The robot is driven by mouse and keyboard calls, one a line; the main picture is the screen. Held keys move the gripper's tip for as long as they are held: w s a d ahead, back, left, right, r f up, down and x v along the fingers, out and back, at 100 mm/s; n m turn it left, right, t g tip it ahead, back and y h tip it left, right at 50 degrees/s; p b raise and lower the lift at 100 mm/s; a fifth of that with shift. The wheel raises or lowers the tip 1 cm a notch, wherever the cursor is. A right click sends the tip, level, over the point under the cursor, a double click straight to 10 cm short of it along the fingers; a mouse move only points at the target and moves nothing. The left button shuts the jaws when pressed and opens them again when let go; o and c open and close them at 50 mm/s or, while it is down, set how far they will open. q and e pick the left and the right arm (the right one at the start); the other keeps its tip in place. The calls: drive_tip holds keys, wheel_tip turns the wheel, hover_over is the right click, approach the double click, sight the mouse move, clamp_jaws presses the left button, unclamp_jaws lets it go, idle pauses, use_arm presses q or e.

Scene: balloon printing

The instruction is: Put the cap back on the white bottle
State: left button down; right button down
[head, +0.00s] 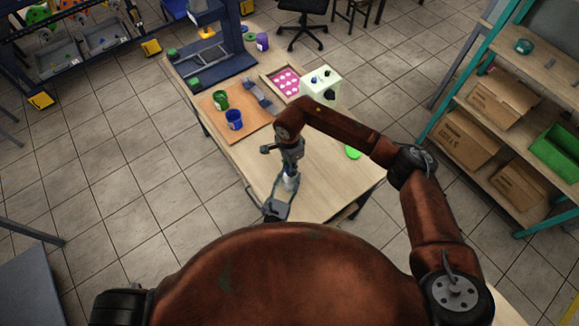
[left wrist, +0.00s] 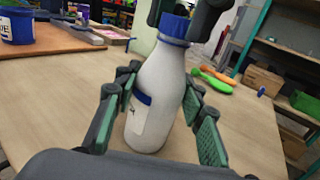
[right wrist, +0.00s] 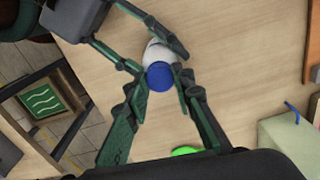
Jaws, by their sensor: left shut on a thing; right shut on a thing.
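The white bottle (left wrist: 160,95) stands upright on the table, with a blue label patch on its side. My left gripper (left wrist: 163,112) is shut on its body, one finger on each side. The blue cap (left wrist: 174,26) is at the top of the bottle, in line with the neck. My right gripper (right wrist: 160,85) is shut on the cap from above, and the bottle shows behind it in the right wrist view (right wrist: 156,50). I cannot tell how tightly the cap sits. In the head view the bottle (head: 291,182) is small and partly hidden between the left gripper (head: 285,195) and right gripper (head: 290,170).
The wooden table (head: 330,180) is clear around the bottle. A blue cup (head: 234,119) and green cup (head: 221,100) stand on a brown board. A pink-filled tray (head: 286,81) and a pale box (head: 320,84) are further back. Green (left wrist: 212,82) and orange (left wrist: 217,74) items lie beyond the bottle.

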drive_tip(key=m, duration=2.2)
drive_tip(key=shift+f+m, duration=0.1)
drive_tip(key=shift+m, duration=0.2)
drive_tip(key=c, duration=1.6)
unclamp_jaws()
wheel_tip(320, 180, up, 12)
drive_tip(key=shift+r, duration=0.1)
use_arm(q)
drive_tip(key=c, duration=1.2)
unclamp_jaws()
